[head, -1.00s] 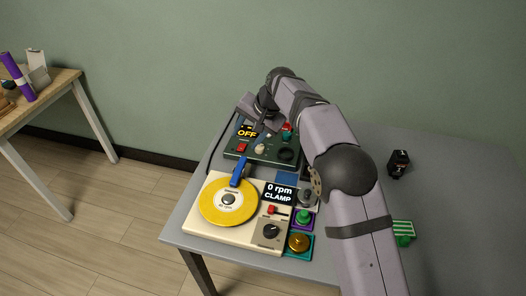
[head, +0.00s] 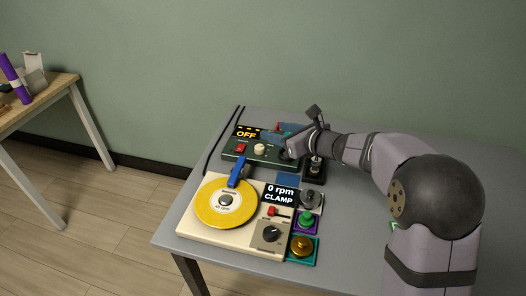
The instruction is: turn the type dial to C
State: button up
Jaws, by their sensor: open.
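A dark green control box (head: 232,157) stands at the back of the grey table. Its display (head: 246,133) reads OFF, and it has a red switch (head: 240,148) and a cream knob (head: 260,149). A round black dial at its right end is partly covered by my gripper. My gripper (head: 292,148) is open over that right end, seen from the side; I cannot tell if it touches the dial. A cream turntable unit (head: 190,222) in front has a dark knob (head: 271,234). No dial letters are legible, so I cannot tell which is the type dial.
A black block (head: 315,172) stands under my wrist. The table's front left edge is close to the turntable.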

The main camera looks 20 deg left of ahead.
send_near(261, 148)
jog(key=shift+x, duration=0.85)
jog(key=shift+p+x, duration=0.65)
jog(key=shift+x, duration=2.95)
jog(key=shift+c, duration=0.6)
jog(key=c, duration=0.9)
